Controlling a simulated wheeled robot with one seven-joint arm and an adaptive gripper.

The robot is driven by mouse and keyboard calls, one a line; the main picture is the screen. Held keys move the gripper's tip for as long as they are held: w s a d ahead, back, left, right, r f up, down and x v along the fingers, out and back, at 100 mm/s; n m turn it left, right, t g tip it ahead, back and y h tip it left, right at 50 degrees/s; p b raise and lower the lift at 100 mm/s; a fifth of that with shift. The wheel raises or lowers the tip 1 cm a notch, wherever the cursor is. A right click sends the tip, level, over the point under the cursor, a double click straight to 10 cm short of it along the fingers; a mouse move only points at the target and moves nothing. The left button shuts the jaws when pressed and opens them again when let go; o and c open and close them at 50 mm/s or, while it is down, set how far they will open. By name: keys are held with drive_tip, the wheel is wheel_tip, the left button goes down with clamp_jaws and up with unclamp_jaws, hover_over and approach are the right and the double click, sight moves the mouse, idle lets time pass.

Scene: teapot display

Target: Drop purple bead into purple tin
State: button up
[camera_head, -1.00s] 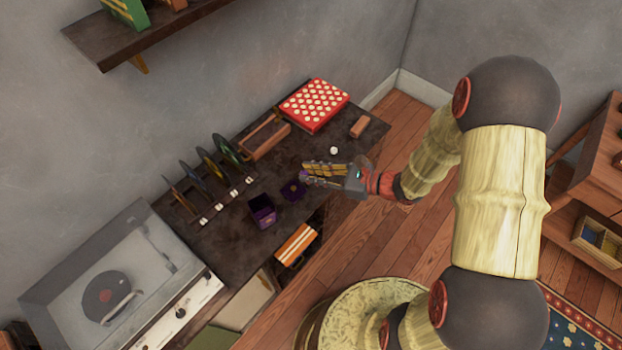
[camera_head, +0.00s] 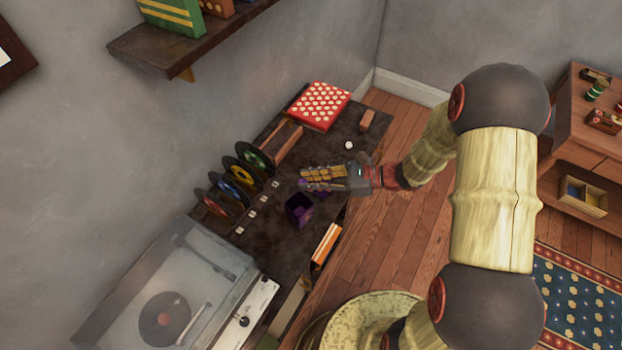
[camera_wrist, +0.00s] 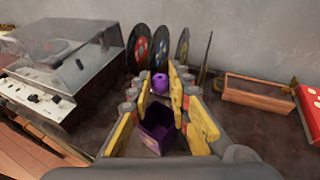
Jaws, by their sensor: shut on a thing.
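The purple bead (camera_head: 302,184) is held between the fingertips of my gripper (camera_head: 304,178). In the wrist view the bead (camera_wrist: 161,83) sits between the yellow finger ends. The open purple tin (camera_head: 299,211) stands on the dark tabletop (camera_head: 262,228), close to the fingertips in the head view. The tin (camera_wrist: 158,130) also shows between the fingers in the wrist view, nearer the palm than the bead, with part of it hidden by the fingers. The bead is outside the tin. A flat purple piece (camera_head: 320,194), perhaps a lid, is partly hidden under my gripper.
A record player (camera_head: 185,300) stands at the lower left. Several upright records (camera_head: 233,180) line the wall side. A wooden tray (camera_head: 285,143), a red patterned box (camera_head: 320,105) and a white ball (camera_head: 348,145) lie farther along. An orange striped item (camera_head: 326,243) is at the front edge.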

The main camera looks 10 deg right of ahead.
wheel_tip(320, 180, down, 4)
drive_tip(key=b, duration=0.3)
drive_tip(key=shift+f, duration=0.2)
drive_tip(key=o, duration=0.8)
drive_tip(key=shift+d, duration=0.15)
drive_tip(key=v, duration=1.1)
drive_tip(key=shift+d+r, duration=0.2)
drive_tip(key=shift+d, duration=0.15)
drive_tip(key=shift+s, duration=0.15)
